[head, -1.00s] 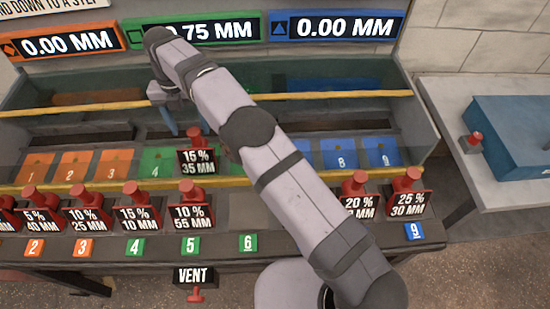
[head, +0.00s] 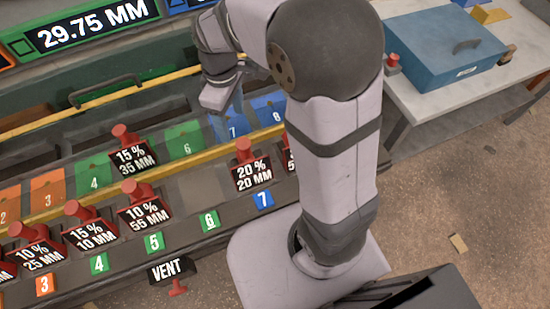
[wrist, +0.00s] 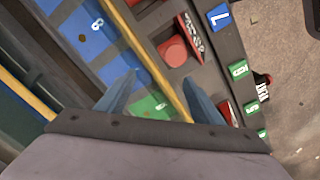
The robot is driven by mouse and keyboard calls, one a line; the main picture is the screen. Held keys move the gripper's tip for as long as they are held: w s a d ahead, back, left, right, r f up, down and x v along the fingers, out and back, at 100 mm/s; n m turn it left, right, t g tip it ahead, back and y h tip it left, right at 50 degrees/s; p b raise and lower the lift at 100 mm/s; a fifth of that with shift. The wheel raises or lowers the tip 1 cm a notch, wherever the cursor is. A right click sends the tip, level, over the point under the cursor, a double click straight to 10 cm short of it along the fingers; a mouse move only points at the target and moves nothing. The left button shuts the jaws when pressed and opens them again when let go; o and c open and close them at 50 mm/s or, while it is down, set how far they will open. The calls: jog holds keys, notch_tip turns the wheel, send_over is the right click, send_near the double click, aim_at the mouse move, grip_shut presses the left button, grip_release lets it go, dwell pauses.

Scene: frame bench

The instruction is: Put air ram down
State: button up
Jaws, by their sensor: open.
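An air ram labelled 15% 35 MM (head: 133,157), a red knob on a black plate, stands in the back row between green pads 4 (head: 94,177) and 6 (head: 186,147). My gripper (head: 228,115) is to its right, above blue pad 7 (head: 232,128), partly hidden by my arm. In the wrist view my gripper (wrist: 158,92) has its fingers spread, with nothing between them. Another ram, 20% 20 MM (head: 251,174), stands in the front row above blue label 7; its red knob also shows in the wrist view (wrist: 172,50).
More rams, such as 10% 55 MM (head: 143,212), line the front row. A yellow rail (head: 195,145) runs between the rows. A green display (head: 97,24) reads 29.75 MM. A VENT handle (head: 177,287) hangs in front. A blue box (head: 445,52) sits on the right table.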

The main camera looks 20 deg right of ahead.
jog(key=s+d+f+m, duration=0.2)
jog(key=s+d+m, duration=0.1)
jog(key=s+m, duration=0.2)
jog(key=s+d+f+m, duration=0.2)
jog(key=s+d+m, duration=0.1)
jog(key=s, duration=0.5)
jog(key=shift+m, duration=0.9)
jog(key=shift+r+p, duration=0.65)
